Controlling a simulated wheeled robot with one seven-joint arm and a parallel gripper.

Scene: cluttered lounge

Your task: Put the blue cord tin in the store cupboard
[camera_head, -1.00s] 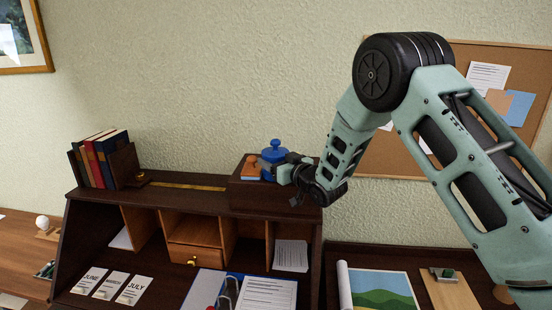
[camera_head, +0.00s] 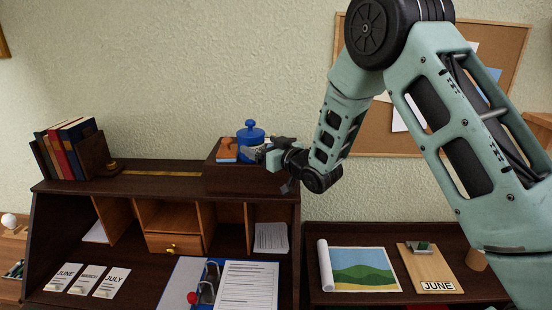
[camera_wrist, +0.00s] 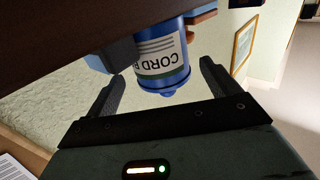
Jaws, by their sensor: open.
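The blue cord tin (camera_head: 250,138) has a knobbed lid and stands upright on a dark wooden box (camera_head: 222,178) on top of the desk hutch. The wrist view shows the tin (camera_wrist: 160,60) upside down, with its white label partly reading "CORD". My gripper (camera_head: 263,154) is open at the right front side of the tin. In the wrist view its fingers (camera_wrist: 163,77) are spread to either side of the tin's lid end, with a gap at each side. I cannot identify the store cupboard in these views.
A small orange-brown item (camera_head: 227,150) stands left of the tin. Books (camera_head: 68,148) and a bookend stand on the hutch's left end. A landscape picture (camera_head: 362,268) and a clipboard (camera_head: 430,270) lie on the right surface. A corkboard (camera_head: 500,45) hangs behind my arm.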

